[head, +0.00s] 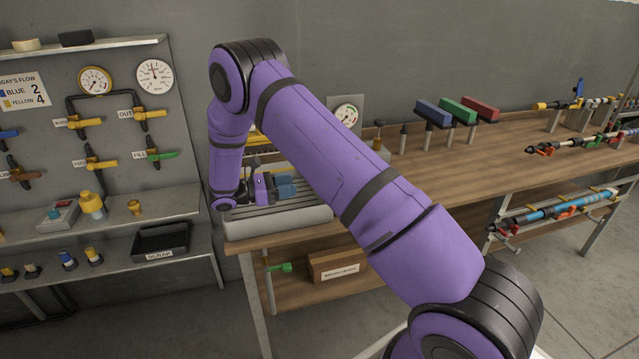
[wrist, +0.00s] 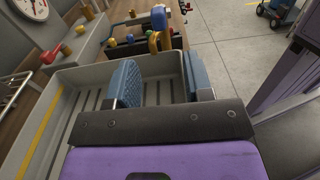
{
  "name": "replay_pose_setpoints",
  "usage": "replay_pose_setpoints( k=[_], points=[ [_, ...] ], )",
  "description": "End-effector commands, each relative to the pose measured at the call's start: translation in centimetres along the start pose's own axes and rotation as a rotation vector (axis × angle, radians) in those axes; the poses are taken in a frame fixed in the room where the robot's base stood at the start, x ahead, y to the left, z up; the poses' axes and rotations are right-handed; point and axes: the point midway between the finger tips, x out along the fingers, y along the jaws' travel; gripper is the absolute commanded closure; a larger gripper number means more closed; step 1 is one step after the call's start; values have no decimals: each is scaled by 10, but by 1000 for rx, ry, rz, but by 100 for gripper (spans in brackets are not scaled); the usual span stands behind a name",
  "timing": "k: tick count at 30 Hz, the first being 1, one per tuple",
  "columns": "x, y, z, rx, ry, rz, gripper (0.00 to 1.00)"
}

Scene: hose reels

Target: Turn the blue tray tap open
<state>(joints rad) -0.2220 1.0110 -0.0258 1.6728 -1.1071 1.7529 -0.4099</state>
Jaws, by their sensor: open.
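My gripper (head: 284,186) is at the left end of the workbench, over the grey tray (head: 262,226). In the wrist view its two blue fingers (wrist: 160,72) are apart with nothing between them, above the tray's ribbed floor, and the tray's rim (wrist: 75,72) surrounds them. I cannot pick out a blue tray tap for certain. A blue block (wrist: 160,18) shows beyond the tray in the wrist view, behind a yellow curved piece (wrist: 154,42). In the head view my arm hides part of the tray and the bench behind it.
Blue (head: 433,113), green (head: 457,110) and red (head: 481,107) blocks stand on posts along the workbench (head: 415,168). A wall panel (head: 120,122) with gauges and valves is at the left. A black scrap bin (head: 160,241) sits on the lower shelf. Open floor lies right of the bench.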

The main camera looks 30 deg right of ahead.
Motion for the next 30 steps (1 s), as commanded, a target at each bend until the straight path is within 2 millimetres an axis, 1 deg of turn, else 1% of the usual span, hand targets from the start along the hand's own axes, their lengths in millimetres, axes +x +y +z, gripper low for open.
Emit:
replay_pose_setpoints(
  k=[4, 8, 15, 21, 25, 30],
  points=[
    [3, 1, -5, -8, -15, 6, 53],
    [16, 1, -4, -8, -15, 5, 53],
    [58, 1, -4, -9, -14, 3, 53],
    [89, 1, -3, -8, -13, 4, 53],
    [100, 2, -3, -7, -13, 5, 53],
    [107, 2, -3, -7, -13, 6, 53]
  ],
)
